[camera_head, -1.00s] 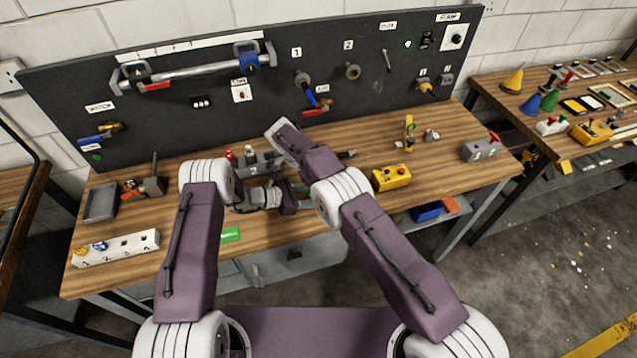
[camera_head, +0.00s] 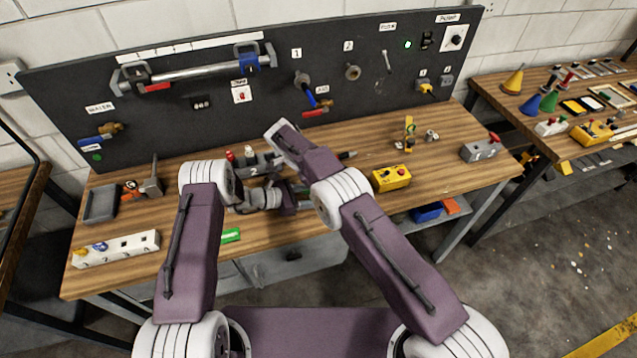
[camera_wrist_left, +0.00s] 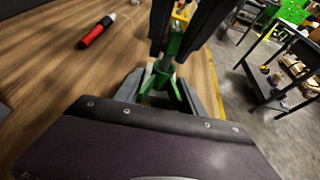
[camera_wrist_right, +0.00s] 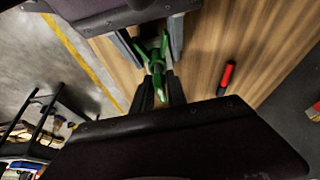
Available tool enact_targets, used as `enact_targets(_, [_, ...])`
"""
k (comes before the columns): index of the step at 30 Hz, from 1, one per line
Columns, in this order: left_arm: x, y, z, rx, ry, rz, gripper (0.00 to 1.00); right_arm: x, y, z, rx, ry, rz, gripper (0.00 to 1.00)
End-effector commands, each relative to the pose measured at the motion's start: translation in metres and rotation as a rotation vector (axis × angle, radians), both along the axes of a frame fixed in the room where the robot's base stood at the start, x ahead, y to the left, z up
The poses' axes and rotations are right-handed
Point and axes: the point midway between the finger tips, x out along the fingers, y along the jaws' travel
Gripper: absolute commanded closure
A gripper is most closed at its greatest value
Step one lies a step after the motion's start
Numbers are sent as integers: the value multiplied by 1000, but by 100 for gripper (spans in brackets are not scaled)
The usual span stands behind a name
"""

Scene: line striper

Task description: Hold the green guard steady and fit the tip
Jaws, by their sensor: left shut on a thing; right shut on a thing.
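My left gripper (camera_wrist_left: 160,92) is shut on the green guard (camera_wrist_left: 146,86), low in the left wrist view. A short grey round piece (camera_wrist_left: 163,67) shows just above the guard there. My right gripper (camera_wrist_right: 162,90) is shut on a slim green piece (camera_wrist_right: 161,94). In the right wrist view this green piece runs up between my left fingers, so the two grippers face each other closely. I cannot tell where guard and tip meet or whether they are seated.
A red and black marker-like rod (camera_wrist_left: 92,36) lies on the bench near the grippers. A green item (camera_head: 230,236) lies at the bench's front edge. A yellow box (camera_head: 390,178) stands right of my arms, a white socket block (camera_head: 116,248) at the left. The dark tool panel rises behind.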

Motion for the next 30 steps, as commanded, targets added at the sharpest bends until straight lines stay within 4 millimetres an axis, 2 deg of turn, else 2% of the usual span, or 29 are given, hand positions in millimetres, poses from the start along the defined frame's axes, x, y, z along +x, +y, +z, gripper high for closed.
enact_targets(30, [0,0,0,-1,-1,-1,100,0,0,-6,0,1,0,100])
